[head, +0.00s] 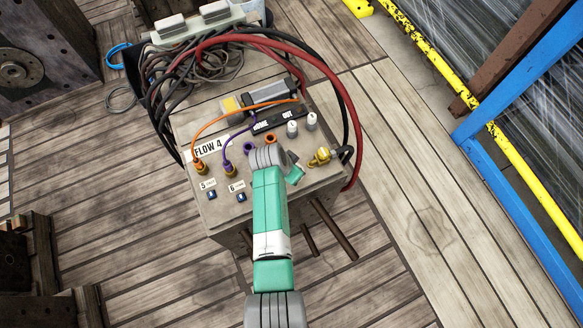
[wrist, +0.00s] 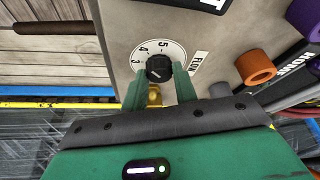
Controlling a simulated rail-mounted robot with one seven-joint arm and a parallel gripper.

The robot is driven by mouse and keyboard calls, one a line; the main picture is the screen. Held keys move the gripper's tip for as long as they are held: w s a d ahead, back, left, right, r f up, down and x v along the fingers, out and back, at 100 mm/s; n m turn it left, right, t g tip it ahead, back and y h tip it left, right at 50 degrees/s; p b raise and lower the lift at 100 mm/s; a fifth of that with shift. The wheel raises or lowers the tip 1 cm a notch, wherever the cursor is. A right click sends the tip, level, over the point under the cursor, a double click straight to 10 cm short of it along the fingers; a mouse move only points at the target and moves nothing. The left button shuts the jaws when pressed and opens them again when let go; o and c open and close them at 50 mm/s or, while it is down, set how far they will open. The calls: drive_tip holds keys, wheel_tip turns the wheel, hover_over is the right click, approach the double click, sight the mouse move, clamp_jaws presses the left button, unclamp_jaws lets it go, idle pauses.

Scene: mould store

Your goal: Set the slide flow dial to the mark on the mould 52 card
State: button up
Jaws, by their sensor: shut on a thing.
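The flow dial (wrist: 159,66) is a black knob on a white scale plate in the wrist view. The numbers 3, 4 and 5 show on the plate, with a FLOW label (wrist: 199,64) beside it. A short light line shows on the knob's lower left; I cannot tell exactly which mark it meets. My gripper (wrist: 158,76) has its green fingers on both sides of the knob, shut on it. In the head view my gripper (head: 293,172) is over the box top and hides the dial.
The grey box (head: 217,214) carries orange (head: 200,167) and purple (head: 229,170) leads, white knobs (head: 292,129) and a brass fitting (head: 320,157). Red and black hoses (head: 331,75) loop behind and right. A yellow rail (head: 440,65) and blue frame (head: 500,175) stand right. Floor around the box is partly clear.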

drive_tip(key=shift+f, duration=0.1)
drive_tip(key=o, duration=1)
drive_tip(key=shift+c, duration=0.2)
drive_tip(key=p+v, duration=0.4)
drive_tip(key=v, duration=0.4)
